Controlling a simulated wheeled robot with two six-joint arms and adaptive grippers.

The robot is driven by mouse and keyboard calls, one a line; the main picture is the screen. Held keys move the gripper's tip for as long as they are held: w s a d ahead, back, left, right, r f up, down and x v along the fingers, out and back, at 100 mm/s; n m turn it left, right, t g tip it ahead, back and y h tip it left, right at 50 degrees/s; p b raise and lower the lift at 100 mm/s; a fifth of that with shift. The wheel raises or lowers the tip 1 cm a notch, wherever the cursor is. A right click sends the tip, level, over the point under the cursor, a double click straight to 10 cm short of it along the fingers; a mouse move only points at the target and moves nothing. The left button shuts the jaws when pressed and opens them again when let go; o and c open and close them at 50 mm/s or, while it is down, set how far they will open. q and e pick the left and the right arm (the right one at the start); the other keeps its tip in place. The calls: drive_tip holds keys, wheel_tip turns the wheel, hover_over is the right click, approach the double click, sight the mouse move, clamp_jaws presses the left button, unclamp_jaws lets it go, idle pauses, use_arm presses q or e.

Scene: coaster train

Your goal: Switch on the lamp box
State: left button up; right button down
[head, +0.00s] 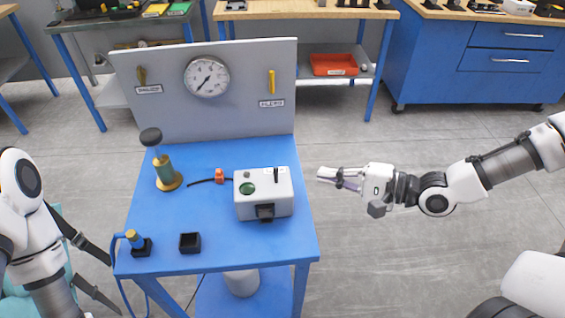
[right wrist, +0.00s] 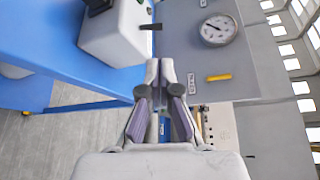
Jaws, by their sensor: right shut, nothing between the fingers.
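The lamp box (head: 264,195) is a pale grey box on the right part of the blue table. It has a round dark green lamp (head: 247,189) on top, a thin black lever (head: 276,175) standing near its back right, and a black part on its front. In the right wrist view the box (right wrist: 112,38) is at upper left, with the lever (right wrist: 150,27) sticking out. My right gripper (head: 321,173) is shut and empty, just right of the box and apart from it. Its closed fingertips (right wrist: 166,66) point toward the box's lever side.
The blue table (head: 215,262) also holds a brass hand pump (head: 165,170), an orange-tipped cable (head: 219,176), a black open cup (head: 190,243) and a blue-hosed plug (head: 135,240). A grey panel with a gauge (head: 207,77) stands behind. The floor to the right is clear.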

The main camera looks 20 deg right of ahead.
sight(286, 175)
drive_tip(key=b+x, duration=0.2)
drive_tip(key=x, duration=0.8)
drive_tip(key=shift+w+f, duration=0.15)
drive_tip(key=shift+f, duration=0.1)
drive_tip(key=shift+d, duration=0.1)
